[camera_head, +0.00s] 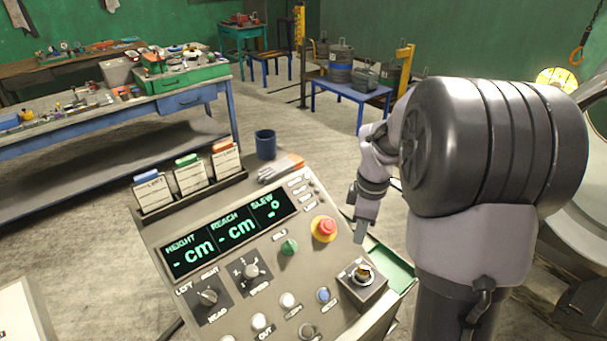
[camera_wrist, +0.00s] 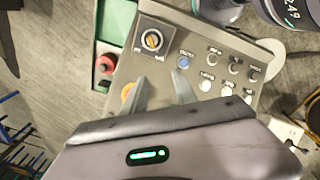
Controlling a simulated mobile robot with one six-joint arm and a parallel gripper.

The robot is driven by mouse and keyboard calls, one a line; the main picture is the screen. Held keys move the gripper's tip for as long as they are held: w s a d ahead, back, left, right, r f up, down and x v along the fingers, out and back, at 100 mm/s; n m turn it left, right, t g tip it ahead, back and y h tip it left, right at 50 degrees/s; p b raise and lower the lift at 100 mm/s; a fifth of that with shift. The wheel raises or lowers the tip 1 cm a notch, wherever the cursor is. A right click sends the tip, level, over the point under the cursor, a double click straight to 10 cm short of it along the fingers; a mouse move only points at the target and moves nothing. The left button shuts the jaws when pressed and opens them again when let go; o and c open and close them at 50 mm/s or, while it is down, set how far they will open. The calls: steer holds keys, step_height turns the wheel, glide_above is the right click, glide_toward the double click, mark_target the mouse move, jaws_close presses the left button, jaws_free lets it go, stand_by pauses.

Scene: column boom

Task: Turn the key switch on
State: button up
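The key switch (camera_head: 364,273) is a brass-coloured key on a dark square plate, on a raised box at the right front of the grey console (camera_head: 262,322). In the wrist view the key switch (camera_wrist: 152,40) lies ahead of the fingertips, with small unreadable labels beside it. My gripper (camera_head: 357,222) hangs above the console's right edge, behind the key switch and right of the red stop button. In the wrist view my gripper (camera_wrist: 163,86) has its two fingers apart with nothing between them. It is not touching the key.
The red stop button (camera_head: 325,228), a green knob (camera_head: 289,247) and a blue button (camera_head: 323,295) are near the key switch. The display (camera_head: 228,234) shows dashes. Card holders (camera_head: 190,176) stand along the console's back.

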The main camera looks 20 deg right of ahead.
steer(key=n+p, duration=0.2)
glide_above(365, 268)
steer(key=f, duration=0.2)
steer(key=shift+g, duration=0.4)
step_height(365, 268, down, 18)
steer(key=b, duration=0.3)
steer(key=shift+r, duration=0.25)
steer(key=shift+c, duration=0.4)
jaws_close()
